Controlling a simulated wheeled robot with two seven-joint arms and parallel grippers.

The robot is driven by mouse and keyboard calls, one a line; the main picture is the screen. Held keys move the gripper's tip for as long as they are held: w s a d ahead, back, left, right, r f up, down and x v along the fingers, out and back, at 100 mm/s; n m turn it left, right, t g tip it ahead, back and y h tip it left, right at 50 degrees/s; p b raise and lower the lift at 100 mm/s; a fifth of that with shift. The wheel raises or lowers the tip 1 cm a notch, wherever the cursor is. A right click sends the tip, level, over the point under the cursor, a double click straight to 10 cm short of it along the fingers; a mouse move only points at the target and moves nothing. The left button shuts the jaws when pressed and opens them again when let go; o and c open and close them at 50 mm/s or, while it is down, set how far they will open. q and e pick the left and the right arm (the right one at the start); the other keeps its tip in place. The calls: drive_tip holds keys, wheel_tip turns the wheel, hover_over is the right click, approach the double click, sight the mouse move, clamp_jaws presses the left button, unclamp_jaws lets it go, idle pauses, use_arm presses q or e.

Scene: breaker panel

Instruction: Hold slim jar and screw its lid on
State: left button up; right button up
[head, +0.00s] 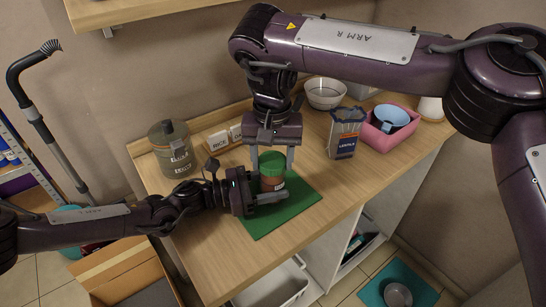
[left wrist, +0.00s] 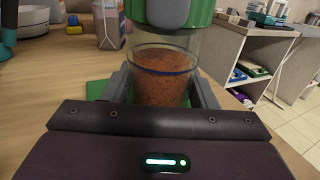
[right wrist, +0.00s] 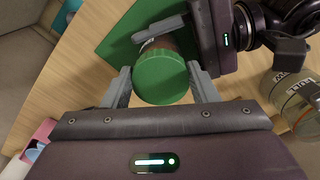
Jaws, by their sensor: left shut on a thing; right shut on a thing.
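The slim jar (head: 271,184) is clear with reddish-brown contents and stands upright on a green mat (head: 300,207). Its body also shows in the left wrist view (left wrist: 160,78), with a blue line around it. My left gripper (head: 268,197) comes from the left and is shut on the jar body, low down. The green lid (head: 272,163) sits on top of the jar, and its round top faces the right wrist view (right wrist: 160,77). My right gripper (head: 273,158) points down from above and is shut on the lid. How tightly the lid sits cannot be told.
A lidded glass canister (head: 173,150) and small label signs (head: 222,139) stand at the back left. A blue-grey carton (head: 344,133), a pink bin (head: 390,131) with a blue cup and a white bowl (head: 325,93) stand to the right. The counter's front is clear.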

sight(273, 162)
use_arm(q)
drive_tip(key=shift+a+f, duration=0.1)
use_arm(e)
drive_tip(key=o, duration=1)
drive_tip(key=shift+s+d, duration=0.1)
drive_tip(key=shift+o, duration=0.2)
wheel_tip(273, 162, up, 12)
use_arm(q)
drive_tip(key=o, duration=1.2)
drive_tip(key=shift+c, duration=0.2)
